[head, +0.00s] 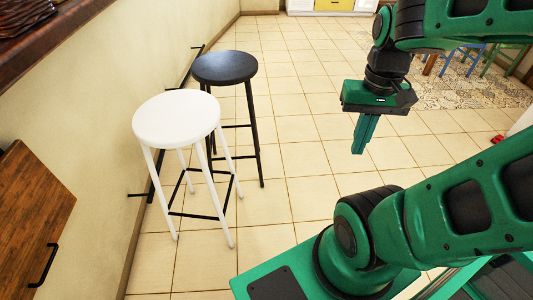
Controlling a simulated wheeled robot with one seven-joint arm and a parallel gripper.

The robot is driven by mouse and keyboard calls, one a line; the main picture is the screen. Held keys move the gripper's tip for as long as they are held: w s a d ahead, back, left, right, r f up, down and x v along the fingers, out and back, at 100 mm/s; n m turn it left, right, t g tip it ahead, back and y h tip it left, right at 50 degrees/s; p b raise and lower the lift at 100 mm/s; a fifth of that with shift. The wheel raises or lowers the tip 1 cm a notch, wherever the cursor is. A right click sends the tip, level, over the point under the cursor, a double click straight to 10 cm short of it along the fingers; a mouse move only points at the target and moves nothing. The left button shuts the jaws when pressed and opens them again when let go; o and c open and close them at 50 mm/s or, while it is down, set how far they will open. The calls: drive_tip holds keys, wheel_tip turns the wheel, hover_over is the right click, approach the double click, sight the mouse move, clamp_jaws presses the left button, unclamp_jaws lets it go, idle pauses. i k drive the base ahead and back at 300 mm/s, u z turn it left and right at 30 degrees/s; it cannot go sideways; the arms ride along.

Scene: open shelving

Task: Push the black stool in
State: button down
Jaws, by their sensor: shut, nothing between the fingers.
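The black stool (224,68) stands upright on the tiled floor beside the left wall, behind the white stool. It has a round black seat and thin black legs, and the white stool hides part of its legs. My gripper (359,152) is shut and empty, pointing down. In the picture it is to the right of the black stool and well apart from it, touching nothing.
The white stool (176,119) stands nearer than the black one, also by the wall. A wooden cabinet (30,215) is at the lower left, under a dark counter (40,35). Tiled floor (300,130) is clear right of the stools. Blue and green chairs (463,60) stand far right.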

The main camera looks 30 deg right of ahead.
sight(221, 68)
drive_tip(key=k, duration=0.8)
drive_tip(key=z, duration=0.45)
drive_tip(key=i, duration=0.9)
drive_tip(key=z, duration=0.5)
drive_tip(key=i, duration=1.85)
drive_tip(key=u, duration=0.35)
